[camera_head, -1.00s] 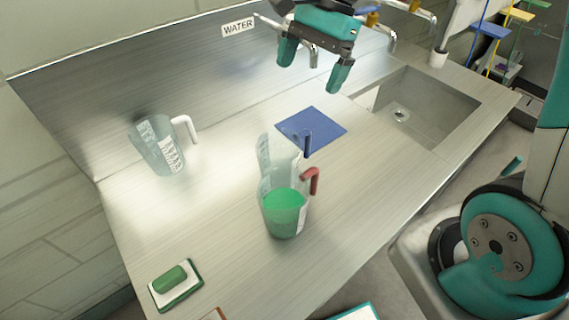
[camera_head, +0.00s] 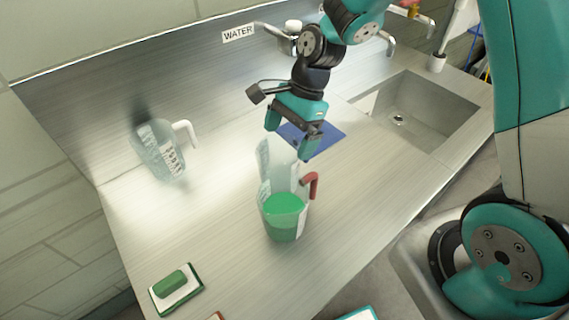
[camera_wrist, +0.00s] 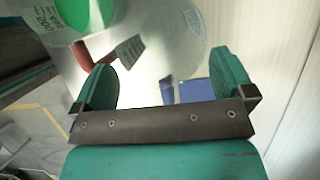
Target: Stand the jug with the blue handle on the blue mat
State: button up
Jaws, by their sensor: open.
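The jug with the blue handle (camera_head: 264,158) is clear and stands upright behind a red-handled jug (camera_head: 285,222), which holds green liquid and partly hides it. My gripper (camera_head: 288,138) is open and low over the blue-handled jug, covering its handle in the head view. In the wrist view, the blue handle (camera_wrist: 167,92) shows between the spread fingers, and the clear jug body (camera_wrist: 165,45) is beyond them. Contact cannot be told. The blue mat (camera_head: 328,141) lies flat just behind and right of the jug, partly hidden by my gripper; its visible part is bare.
A white-handled clear jug (camera_head: 160,152) stands at the left near the back wall. A green sponge (camera_head: 173,280) lies on a dish at the front left. A sink (camera_head: 425,112) is at the right with taps behind. The counter between the left jug and the middle jugs is clear.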

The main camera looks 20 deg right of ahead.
aim_at(282, 152)
jog(key=x, duration=0.4)
jog(key=shift+a+f+p, duration=0.15)
jog(key=shift+p, duration=0.25)
jog(key=c, duration=0.9)
